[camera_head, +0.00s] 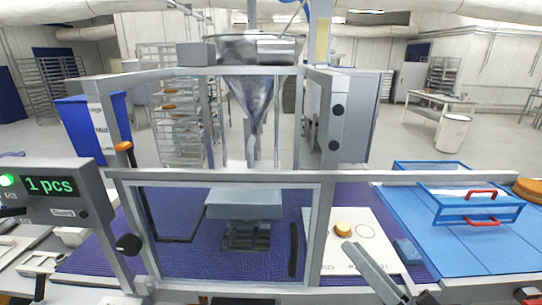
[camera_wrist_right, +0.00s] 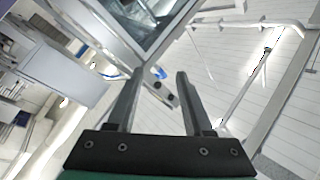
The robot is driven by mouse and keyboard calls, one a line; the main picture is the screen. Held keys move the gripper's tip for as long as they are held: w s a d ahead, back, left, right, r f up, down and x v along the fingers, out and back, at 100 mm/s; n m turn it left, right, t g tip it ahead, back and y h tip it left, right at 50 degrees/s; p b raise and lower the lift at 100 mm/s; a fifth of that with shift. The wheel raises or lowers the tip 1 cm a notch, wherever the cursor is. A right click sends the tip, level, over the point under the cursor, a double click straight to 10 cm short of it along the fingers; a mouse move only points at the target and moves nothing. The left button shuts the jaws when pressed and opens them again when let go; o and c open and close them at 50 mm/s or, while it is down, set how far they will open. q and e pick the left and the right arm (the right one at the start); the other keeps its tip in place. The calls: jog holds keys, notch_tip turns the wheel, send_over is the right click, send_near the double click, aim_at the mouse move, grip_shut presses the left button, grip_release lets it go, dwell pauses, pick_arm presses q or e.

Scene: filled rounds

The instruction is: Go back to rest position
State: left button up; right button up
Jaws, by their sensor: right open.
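My right gripper (camera_head: 376,272) is at the lower right of the head view, low in front of the white board (camera_head: 328,262). In the right wrist view its two dark fingers (camera_wrist_right: 159,76) are apart, with nothing between them. A golden round (camera_head: 343,229) sits on the white board, beside a drawn empty circle, apart from the gripper. I cannot make out my left gripper in the head view.
A metal frame with a clear door (camera_head: 230,182) and a hopper (camera_head: 250,80) stands over the purple belt (camera_head: 185,235). A display (camera_head: 55,190) reads "1 pcs". A blue rack with red handles (camera_head: 478,210) stands on the blue surface (camera_head: 440,255) at right.

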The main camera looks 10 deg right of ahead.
jog(key=s+a+r+n+t, duration=0.2)
jog(key=s+r, duration=0.1)
jog(key=r, duration=0.5)
jog(key=s+a+r+n+t, duration=0.2)
jog(key=r, duration=0.5)
jog(key=s+a+r+n+t, duration=0.2)
jog(key=s+r, duration=0.1)
jog(key=r, duration=0.5)
jog(key=d+r+h+p, duration=0.2)
jog(key=r+p, duration=1.4)
jog(key=d+r+m+t+h+p, duration=0.1)
jog(key=r+h+p, duration=0.2)
jog(key=r+p, duration=1.4)
jog(key=shift+s+d, duration=0.25)
jog(key=shift+d, duration=0.15)
jog(key=shift+r, duration=0.15)
